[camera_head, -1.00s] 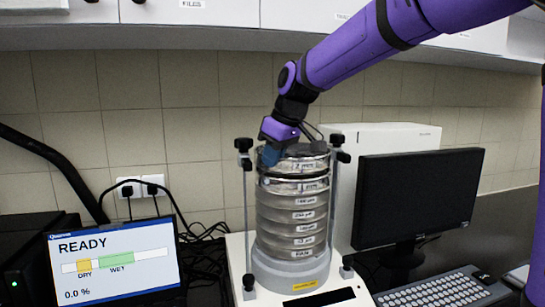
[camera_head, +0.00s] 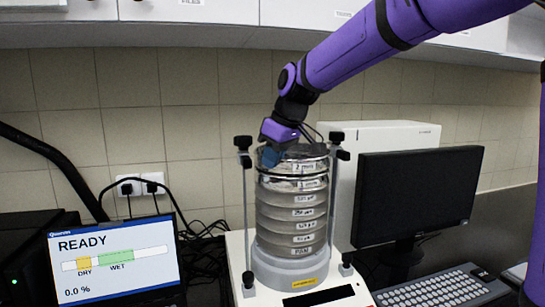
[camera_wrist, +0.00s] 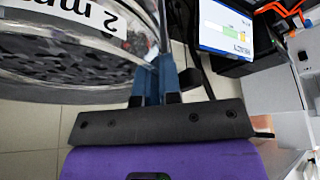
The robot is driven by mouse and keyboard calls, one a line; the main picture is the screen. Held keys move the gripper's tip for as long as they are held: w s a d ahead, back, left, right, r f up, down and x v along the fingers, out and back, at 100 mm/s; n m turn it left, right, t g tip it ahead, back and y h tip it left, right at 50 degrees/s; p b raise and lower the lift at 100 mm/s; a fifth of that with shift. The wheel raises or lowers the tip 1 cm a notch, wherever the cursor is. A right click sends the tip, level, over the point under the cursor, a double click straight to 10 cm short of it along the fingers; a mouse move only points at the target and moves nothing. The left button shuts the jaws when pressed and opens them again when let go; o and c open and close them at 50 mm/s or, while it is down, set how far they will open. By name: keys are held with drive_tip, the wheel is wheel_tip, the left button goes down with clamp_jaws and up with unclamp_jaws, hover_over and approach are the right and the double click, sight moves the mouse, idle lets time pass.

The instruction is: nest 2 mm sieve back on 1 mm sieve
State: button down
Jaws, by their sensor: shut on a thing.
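The 2 mm sieve (camera_head: 306,166) is the top ring of the stack on the shaker (camera_head: 290,272). It also shows close up in the wrist view (camera_wrist: 70,60), with its "2 mm" label. The 1 mm sieve (camera_head: 312,184) is directly beneath it. The 2 mm sieve looks level and in line with the stack; I cannot tell whether its rim is fully seated. My gripper (camera_head: 270,156) is shut on the left side of the 2 mm sieve's rim. Its blue fingers (camera_wrist: 154,82) show against the sieve wall in the wrist view.
Clamp rods with black knobs (camera_head: 243,143) stand on either side of the stack. More sieves sit below. A "READY" screen (camera_head: 115,262) stands left; a dark monitor (camera_head: 418,197) and keyboard (camera_head: 440,290) stand right. A white box (camera_head: 390,138) is behind.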

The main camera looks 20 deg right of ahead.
drive_tip(key=shift+f, duration=0.2)
idle(0.6)
drive_tip(key=c, duration=1.2)
unclamp_jaws()
drive_tip(key=shift+r, duration=3.5)
drive_tip(key=shift+s, duration=0.1)
